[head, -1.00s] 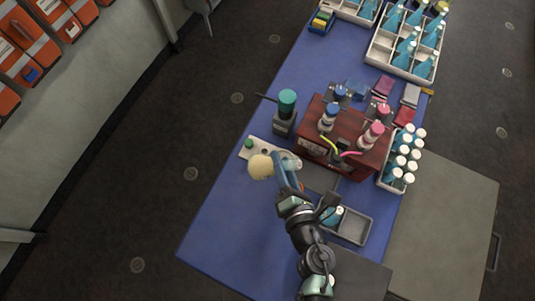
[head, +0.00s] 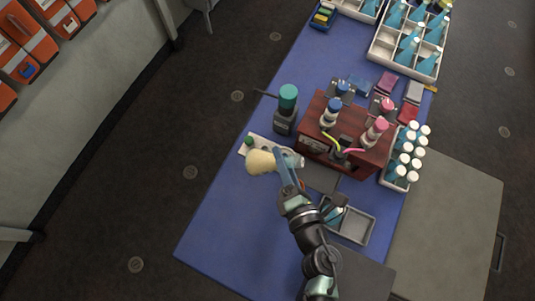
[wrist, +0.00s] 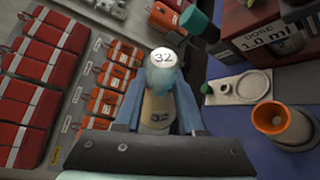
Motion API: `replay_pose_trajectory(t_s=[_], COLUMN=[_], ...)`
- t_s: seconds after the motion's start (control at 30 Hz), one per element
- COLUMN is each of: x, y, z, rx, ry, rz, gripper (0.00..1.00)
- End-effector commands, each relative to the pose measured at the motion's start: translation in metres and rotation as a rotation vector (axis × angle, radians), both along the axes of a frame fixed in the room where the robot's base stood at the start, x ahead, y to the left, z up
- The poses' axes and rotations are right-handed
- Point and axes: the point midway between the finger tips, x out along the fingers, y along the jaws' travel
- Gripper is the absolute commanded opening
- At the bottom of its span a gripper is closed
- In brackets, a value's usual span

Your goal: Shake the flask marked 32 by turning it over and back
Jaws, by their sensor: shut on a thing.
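The flask marked 32 (head: 260,162) has a pale cream body and a whitish cap. In the head view it lies tilted on its side in the air, body to the left and cap to the right. The flask hides part of the white plate below.
The white plate (wrist: 240,87) lies on the blue bench. A green-topped device (head: 286,110), a dark red dosing box (head: 315,145), a grey tray (head: 363,228) and a rack of white-capped bottles (head: 391,184) stand close by. The bench's front left is clear.

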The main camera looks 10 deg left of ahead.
Motion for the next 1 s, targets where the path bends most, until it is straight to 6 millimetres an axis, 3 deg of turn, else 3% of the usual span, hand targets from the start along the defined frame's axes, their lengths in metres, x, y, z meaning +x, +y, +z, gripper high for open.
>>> replay_pose_trajectory(t_s=[0.03,0.2,0.43,0.73,1.0], x=[0.000,0.000,0.000,0.000,0.000], y=[-0.001,0.000,0.000,0.000,0.000], z=[-0.009,-0.004,-0.005,-0.005,0.002], rx=[0.068,0.258,0.397,0.837,0.924], ry=[-0.005,-0.010,-0.015,-0.030,-0.031], rz=[-0.002,-0.001,0.000,0.001,0.002], gripper=[0.00,0.00,0.00,0.00,0.00])
